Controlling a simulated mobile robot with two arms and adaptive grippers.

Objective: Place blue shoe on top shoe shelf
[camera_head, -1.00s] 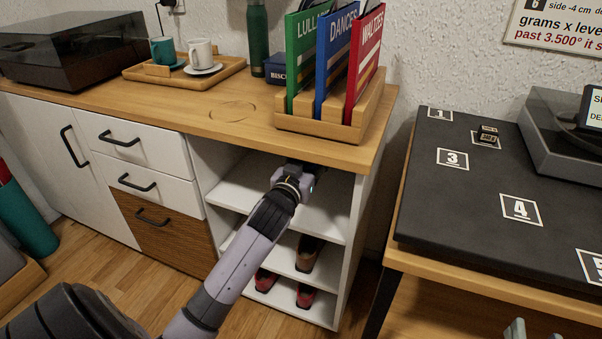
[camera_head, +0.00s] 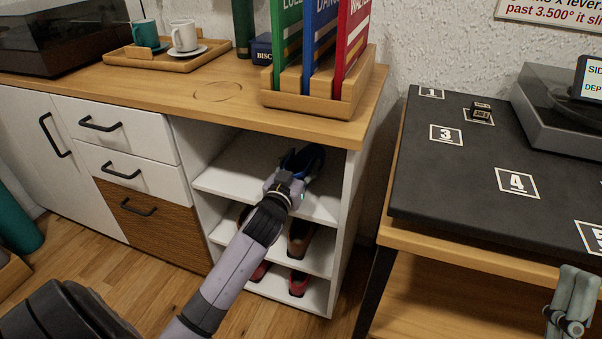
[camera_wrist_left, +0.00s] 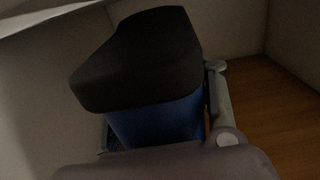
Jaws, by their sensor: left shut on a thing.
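The blue shoe (camera_head: 309,158) is in the top compartment of the white shoe shelf, at the right side. In the left wrist view, the shoe shows a blue body (camera_wrist_left: 155,122) and a large black part (camera_wrist_left: 140,60). My left gripper (camera_head: 290,178) is shut on the blue shoe, with its arm reaching in from the front. The top shelf board (camera_head: 230,178) is otherwise bare where it shows. I cannot tell whether the shoe touches the board. My right gripper (camera_head: 568,300) is at the lower right edge; its finger gap is unclear.
Brown shoes (camera_head: 300,238) stand on the middle shelf and red shoes (camera_head: 298,284) on the bottom one, partly behind my arm. The wooden cabinet top (camera_head: 180,92) overhangs the compartment. A white side panel (camera_head: 350,200) bounds it on the right. A dark-topped table (camera_head: 480,170) stands beside.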

